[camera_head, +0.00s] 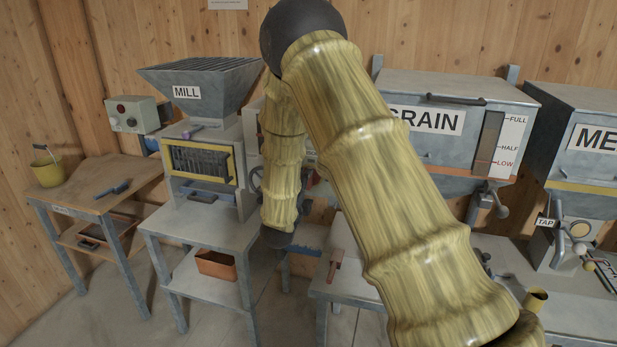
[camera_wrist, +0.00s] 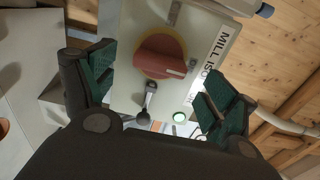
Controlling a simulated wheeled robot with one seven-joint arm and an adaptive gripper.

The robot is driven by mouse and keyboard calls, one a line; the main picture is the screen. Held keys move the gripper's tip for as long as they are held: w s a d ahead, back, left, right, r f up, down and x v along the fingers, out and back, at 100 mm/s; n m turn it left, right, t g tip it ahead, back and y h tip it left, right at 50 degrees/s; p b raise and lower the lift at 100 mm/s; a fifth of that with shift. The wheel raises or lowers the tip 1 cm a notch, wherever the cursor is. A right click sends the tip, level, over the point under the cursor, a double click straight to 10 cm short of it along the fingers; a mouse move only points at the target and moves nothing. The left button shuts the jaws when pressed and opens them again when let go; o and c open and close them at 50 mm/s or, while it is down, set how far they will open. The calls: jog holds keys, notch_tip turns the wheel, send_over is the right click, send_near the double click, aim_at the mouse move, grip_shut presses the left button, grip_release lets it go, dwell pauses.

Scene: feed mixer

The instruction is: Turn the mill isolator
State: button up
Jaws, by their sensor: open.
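The mill isolator is a round red knob (camera_wrist: 160,56) on a yellow disc, set on a pale panel (camera_wrist: 128,92) lettered "MILL ISO…". Nothing is between the pads, and no contact with the knob shows. In the head view my arm covers the middle, and I cannot make out my gripper or the isolator there.
A small dark lever (camera_wrist: 147,98) and a green round light (camera_wrist: 180,117) sit below the knob. The mill (camera_head: 205,90) stands left of my arm, the grain bin (camera_head: 455,95) right. A grey button box (camera_head: 135,115) is on the wall at left.

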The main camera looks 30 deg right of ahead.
jog(key=shift+p+x, duration=0.75)
jog(key=shift+x, duration=1.85)
jog(key=c, duration=1)
